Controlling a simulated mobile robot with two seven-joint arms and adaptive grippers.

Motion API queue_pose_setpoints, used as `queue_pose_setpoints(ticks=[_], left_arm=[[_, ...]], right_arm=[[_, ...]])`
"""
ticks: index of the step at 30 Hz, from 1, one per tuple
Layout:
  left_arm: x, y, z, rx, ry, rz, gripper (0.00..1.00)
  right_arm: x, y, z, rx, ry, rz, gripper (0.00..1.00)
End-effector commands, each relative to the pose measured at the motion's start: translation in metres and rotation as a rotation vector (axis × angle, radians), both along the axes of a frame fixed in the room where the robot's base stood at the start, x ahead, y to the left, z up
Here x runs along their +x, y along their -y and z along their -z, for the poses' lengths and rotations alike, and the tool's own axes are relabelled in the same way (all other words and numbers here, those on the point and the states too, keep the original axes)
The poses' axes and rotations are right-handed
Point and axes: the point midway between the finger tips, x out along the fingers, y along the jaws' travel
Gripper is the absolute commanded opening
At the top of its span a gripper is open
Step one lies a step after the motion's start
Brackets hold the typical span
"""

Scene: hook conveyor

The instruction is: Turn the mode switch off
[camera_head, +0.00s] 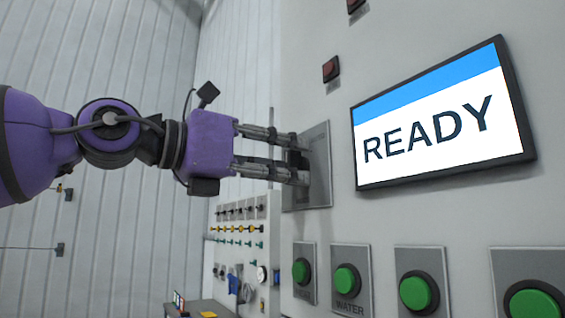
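My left gripper (298,160) reaches in from the left, with its two fingers apart, one above the other. Its fingertips are at a grey metal plate (321,170) on the light panel, to the left of the screen. A dark part, likely the mode switch (293,158), shows between the fingertips. The fingers hide most of it, so its position and whether the fingers touch it cannot be told. No label for it is readable. My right gripper is not in view.
A screen (440,125) reading "READY" is on the panel to the right. A row of green buttons (418,291) runs below, one labelled "WATER". Red buttons (331,69) sit above. A farther panel with small switches and gauges (240,235) stands behind, below the gripper.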

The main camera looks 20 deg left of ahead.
Motion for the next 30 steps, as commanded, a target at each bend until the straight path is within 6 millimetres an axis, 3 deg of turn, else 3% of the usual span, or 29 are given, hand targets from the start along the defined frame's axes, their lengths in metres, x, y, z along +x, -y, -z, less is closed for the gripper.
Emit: queue_pose_setpoints(ticks=[8,30], left_arm=[[-0.006,-0.004,-0.002,-0.003,0.004,0.0,0.31],[-0.053,-0.04,-0.002,-0.001,0.004,0.0,0.31]], right_arm=[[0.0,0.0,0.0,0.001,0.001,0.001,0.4],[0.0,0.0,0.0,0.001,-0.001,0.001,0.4]])
